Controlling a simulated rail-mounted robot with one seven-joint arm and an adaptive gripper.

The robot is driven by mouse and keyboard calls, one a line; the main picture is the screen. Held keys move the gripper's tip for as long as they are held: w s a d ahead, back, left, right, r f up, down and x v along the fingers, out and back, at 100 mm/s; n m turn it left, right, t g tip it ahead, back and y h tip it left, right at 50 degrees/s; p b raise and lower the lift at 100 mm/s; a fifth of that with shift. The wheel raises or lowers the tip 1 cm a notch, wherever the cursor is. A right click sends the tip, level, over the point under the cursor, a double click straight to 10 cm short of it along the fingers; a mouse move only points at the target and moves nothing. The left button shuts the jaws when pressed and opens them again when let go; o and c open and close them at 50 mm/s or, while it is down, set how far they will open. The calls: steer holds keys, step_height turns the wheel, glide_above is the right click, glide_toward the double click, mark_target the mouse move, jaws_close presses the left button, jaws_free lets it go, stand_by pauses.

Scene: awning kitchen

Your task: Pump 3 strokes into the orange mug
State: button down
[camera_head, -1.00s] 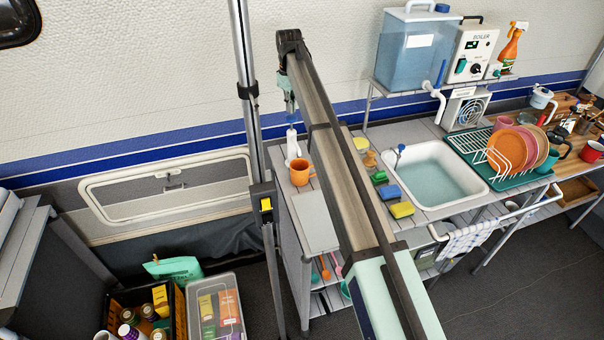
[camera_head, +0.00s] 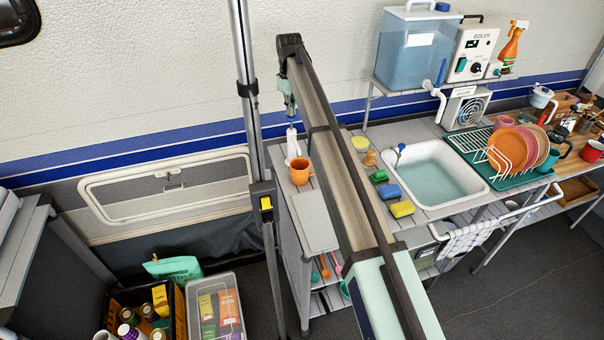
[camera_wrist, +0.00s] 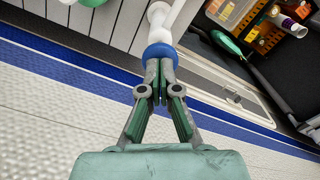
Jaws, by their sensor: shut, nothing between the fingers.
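The orange mug (camera_head: 300,171) stands upright on the narrow left counter, just in front of a white pump bottle (camera_head: 293,148). My gripper (camera_head: 291,112) is above the bottle, pointing down, with its fingers together and nothing between them. In the wrist view my fingertips (camera_wrist: 160,66) are at the bottle's blue top (camera_wrist: 159,51); I cannot tell whether they touch it. White parts of the pump (camera_wrist: 158,14) show beyond the blue top. I cannot make out the orange mug in the wrist view.
Sponges (camera_head: 389,192) lie between the left counter and the sink (camera_head: 437,165). A green dish rack (camera_head: 474,158) with plates stands right of the sink. A water tank (camera_head: 408,55) and boiler sit on the shelf behind. A crate (camera_head: 180,315) is on the floor at left.

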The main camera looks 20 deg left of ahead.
steer(key=shift+f+b, duration=0.45)
steer(key=shift+f, duration=1.4)
steer(key=shift+r+p, duration=1.15)
steer(key=shift+r, duration=1.5)
steer(key=shift+f, duration=0.2)
steer(key=shift+f+b, duration=0.7)
steer(key=shift+f, duration=1.75)
steer(key=shift+r, duration=0.15)
steer(key=shift+r+p, duration=1.1)
steer(key=shift+r, duration=1.4)
